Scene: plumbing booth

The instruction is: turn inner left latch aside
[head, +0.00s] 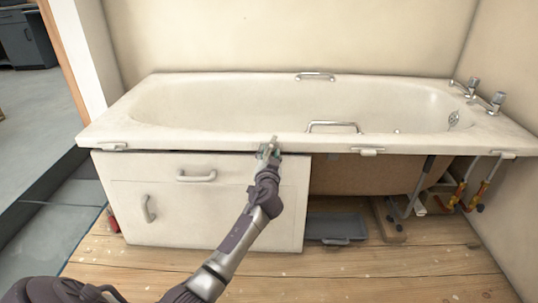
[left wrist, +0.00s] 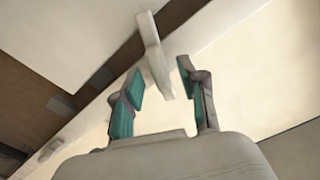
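The inner left latch is a pale bar, seen in the left wrist view (left wrist: 155,58). It lies across the seam between the bathtub rim (head: 215,139) and the white front panel (head: 235,215). My left gripper (head: 269,149) is at the rim's underside, near the panel's upper right corner, and mostly hides this latch in the head view. In the left wrist view its teal fingertips (left wrist: 162,76) are apart, one on each side of the latch's lower end. I cannot tell whether either touches it. My right gripper is not in view.
Other latches sit along the rim: outer left (head: 113,146), inner right (head: 368,151) and outer right (head: 503,154). The panel has two handles, one horizontal (head: 197,177). Right of it the tub's underside is open, with a grey tray (head: 335,226) and pipes (head: 466,190).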

